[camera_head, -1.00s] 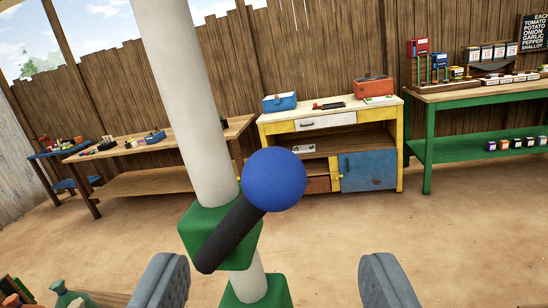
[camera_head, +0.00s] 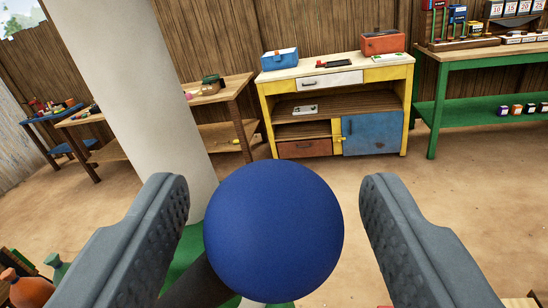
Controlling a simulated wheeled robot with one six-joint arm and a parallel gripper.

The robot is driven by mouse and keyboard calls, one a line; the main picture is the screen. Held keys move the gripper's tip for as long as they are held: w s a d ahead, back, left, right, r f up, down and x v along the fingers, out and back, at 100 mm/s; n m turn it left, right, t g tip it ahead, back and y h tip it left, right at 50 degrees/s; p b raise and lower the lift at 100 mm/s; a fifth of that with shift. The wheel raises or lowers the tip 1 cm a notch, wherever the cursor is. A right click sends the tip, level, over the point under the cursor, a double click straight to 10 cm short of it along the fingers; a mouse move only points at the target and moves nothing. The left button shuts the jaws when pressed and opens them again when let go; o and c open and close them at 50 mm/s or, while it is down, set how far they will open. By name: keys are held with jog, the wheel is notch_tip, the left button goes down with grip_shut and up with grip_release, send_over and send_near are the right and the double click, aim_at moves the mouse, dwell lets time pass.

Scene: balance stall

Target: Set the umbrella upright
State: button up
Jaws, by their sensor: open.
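A white pole (camera_head: 142,90) rises at a slant left of centre; it may be the umbrella's post. A large blue ball knob (camera_head: 274,232) on a dark handle (camera_head: 203,284) stands in front of it, close to the camera. Green parts (camera_head: 188,258) show behind the knob at the pole's lower end. My gripper (camera_head: 272,205) is open, with one finger on each side of the knob. A gap shows between the knob and the right finger. The left finger overlaps the pole in the picture. The umbrella's canopy is out of view.
A yellow cabinet (camera_head: 262,101) with a blue toolbox (camera_head: 279,59) and a red toolbox (camera_head: 382,42) stands at the back. A green bench (camera_head: 433,120) is at the right and a wooden table (camera_head: 232,92) at the left. Bottles (camera_head: 28,286) are at the lower left. Open floor lies between.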

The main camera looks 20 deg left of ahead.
jog(key=shift+w+a, duration=0.1)
jog(key=shift+w, duration=0.45)
grip_shut()
jog(key=shift+r, duration=0.1)
